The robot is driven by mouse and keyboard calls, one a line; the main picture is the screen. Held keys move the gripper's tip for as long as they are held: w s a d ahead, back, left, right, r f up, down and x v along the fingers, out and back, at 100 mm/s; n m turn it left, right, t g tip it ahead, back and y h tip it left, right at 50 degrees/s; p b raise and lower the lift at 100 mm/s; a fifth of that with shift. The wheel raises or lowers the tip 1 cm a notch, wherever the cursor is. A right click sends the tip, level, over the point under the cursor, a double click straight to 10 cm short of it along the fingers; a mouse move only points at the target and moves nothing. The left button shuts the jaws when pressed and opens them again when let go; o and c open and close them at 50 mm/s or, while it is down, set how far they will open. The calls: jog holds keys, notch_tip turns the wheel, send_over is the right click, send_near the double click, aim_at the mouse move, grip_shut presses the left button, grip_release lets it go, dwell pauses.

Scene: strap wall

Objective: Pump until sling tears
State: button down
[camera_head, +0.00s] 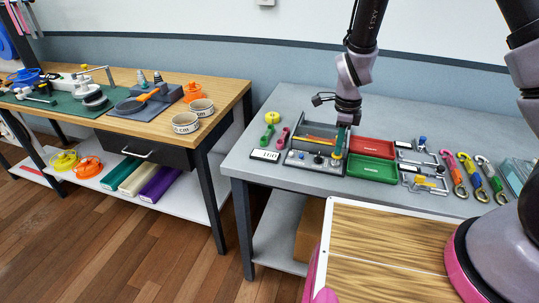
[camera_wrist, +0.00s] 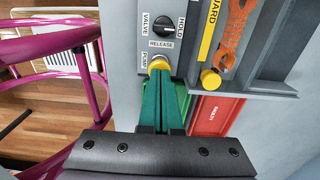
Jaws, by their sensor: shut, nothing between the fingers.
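The grey test rig (camera_head: 303,157) stands on the grey bench in the head view. Its panel (camera_wrist: 150,20) shows a black valve knob (camera_wrist: 162,25) between the labels VALVE, HOLD and RELEASE. Below is the yellow pump button (camera_wrist: 159,62), labelled PUMP. The orange sling (camera_wrist: 236,35) lies in the rig's channel beside the yellow guard bar (camera_wrist: 209,30); it looks whole where visible. My gripper (camera_wrist: 161,75) has its green fingers shut and empty, tips right at the pump button, partly covering it. I cannot tell whether they press it. The gripper (camera_head: 338,153) is over the rig's right front.
A red tray (camera_head: 372,146) and a green tray (camera_head: 373,168) lie just right of the rig. A small display (camera_head: 265,155) and shackles (camera_head: 268,136) lie left. Several hooks (camera_head: 454,172) lie farther right. A yellow knob (camera_wrist: 210,79) sits close to my fingers.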

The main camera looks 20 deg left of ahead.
jog(key=shift+f, duration=0.15)
jog(key=shift+f, duration=0.85)
jog(key=shift+r, duration=1)
dwell(0.4)
